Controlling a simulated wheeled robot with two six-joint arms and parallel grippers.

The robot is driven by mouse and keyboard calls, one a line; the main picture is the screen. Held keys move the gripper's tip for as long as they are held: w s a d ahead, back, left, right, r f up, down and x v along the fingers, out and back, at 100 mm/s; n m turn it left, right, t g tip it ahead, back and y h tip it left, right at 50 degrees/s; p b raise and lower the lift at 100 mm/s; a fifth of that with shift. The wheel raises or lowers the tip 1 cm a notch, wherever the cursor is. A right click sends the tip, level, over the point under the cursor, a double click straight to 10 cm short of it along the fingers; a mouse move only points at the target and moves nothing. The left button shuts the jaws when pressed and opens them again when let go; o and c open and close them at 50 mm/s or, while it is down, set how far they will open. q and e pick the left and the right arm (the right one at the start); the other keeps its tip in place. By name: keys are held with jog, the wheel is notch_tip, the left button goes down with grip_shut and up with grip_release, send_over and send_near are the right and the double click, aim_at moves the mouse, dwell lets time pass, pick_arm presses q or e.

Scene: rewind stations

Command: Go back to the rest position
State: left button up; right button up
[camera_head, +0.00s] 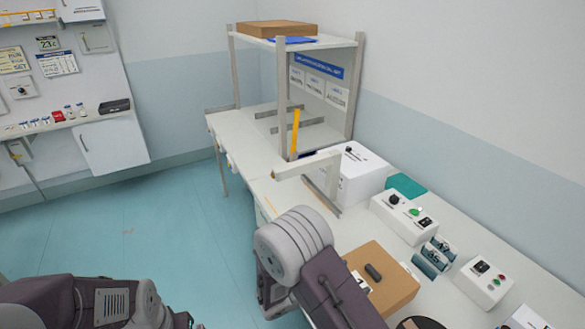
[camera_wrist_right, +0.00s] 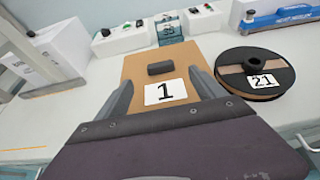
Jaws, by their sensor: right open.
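My right arm (camera_head: 296,245) reaches over the bench from the bottom middle of the head view. Its gripper shows in the right wrist view (camera_wrist_right: 160,79) with its two grey fingers apart and nothing held between them. Beyond the fingers is a brown box (camera_wrist_right: 140,68) with a dark handle and a label 1. It also shows in the head view (camera_head: 397,288), just right of my right arm. I cannot tell whether the fingers touch it. My left arm (camera_head: 75,305) lies low at the bottom left of the head view; its fingers are not seen.
A dark reel labelled 21 (camera_wrist_right: 268,62) lies right of the box. White control boxes (camera_head: 404,217) and (camera_head: 482,282) and a white machine (camera_head: 350,175) stand along the bench. A shelf frame (camera_head: 357,95) rises behind. The blue floor (camera_head: 120,225) at left is clear.

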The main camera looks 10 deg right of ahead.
jog(key=d+r+m+g, duration=0.2)
jog(key=d+r+m, duration=0.1)
jog(key=d+r, duration=0.1)
jog(key=s+d+r+m+g+y, duration=0.15)
jog(key=s+m+g+y, duration=0.25)
jog(key=s+m, duration=0.5)
jog(key=a+f+m+t+y, duration=0.3)
jog(key=a+m+y, duration=0.6)
jog(key=a, duration=0.4)
jog(key=shift+s+f+m, duration=0.3)
jog(key=shift+s+m, duration=0.05)
jog(key=shift+m, duration=0.05)
